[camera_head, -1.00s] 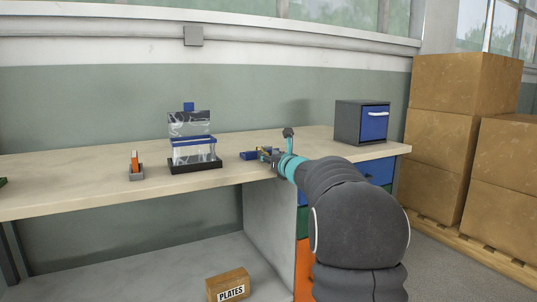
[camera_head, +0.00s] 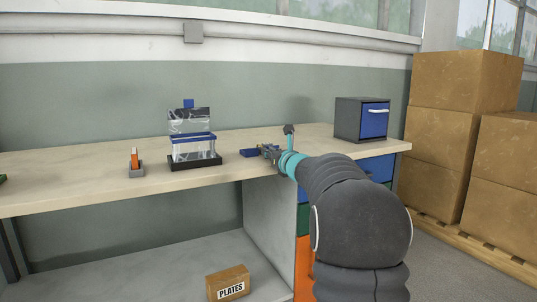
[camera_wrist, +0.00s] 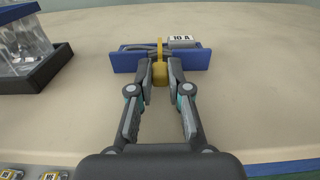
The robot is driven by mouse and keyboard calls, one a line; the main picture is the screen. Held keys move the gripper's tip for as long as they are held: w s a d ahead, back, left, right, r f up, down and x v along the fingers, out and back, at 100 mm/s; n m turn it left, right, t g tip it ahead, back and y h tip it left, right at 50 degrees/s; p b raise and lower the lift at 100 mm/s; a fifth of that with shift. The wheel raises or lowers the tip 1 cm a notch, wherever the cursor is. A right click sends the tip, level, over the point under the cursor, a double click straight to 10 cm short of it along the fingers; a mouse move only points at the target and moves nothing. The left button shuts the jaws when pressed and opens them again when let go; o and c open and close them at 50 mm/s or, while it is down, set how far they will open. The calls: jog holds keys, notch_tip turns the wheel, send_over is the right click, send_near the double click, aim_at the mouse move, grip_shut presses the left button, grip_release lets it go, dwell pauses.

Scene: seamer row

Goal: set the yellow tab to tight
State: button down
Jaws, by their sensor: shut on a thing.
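The yellow tab (camera_wrist: 159,70) stands upright at the middle of a blue block (camera_wrist: 125,60) with grey parts and a white label on its top. The block lies on the bench and also shows in the head view (camera_head: 249,153). My gripper (camera_wrist: 160,73) is shut on the yellow tab, with one fingertip at each side of it; it shows small in the head view (camera_head: 270,152). The lower part of the tab is partly hidden between the fingertips.
A clear-walled unit with a black base (camera_head: 195,163) stands left of the block. An orange piece in a grey holder (camera_head: 136,166) is further left. A blue-fronted drawer box (camera_head: 362,120) stands at right. Small yellow-marked items (camera_wrist: 52,174) lie at the wrist view's lower left.

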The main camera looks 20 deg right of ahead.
jog(key=s+b, duration=0.1)
jog(key=s, duration=0.2)
jog(key=c, duration=1.1)
grip_release()
jog(key=shift+w, duration=0.1)
jog(key=s, duration=1.2)
jog(key=shift+d, duration=0.25)
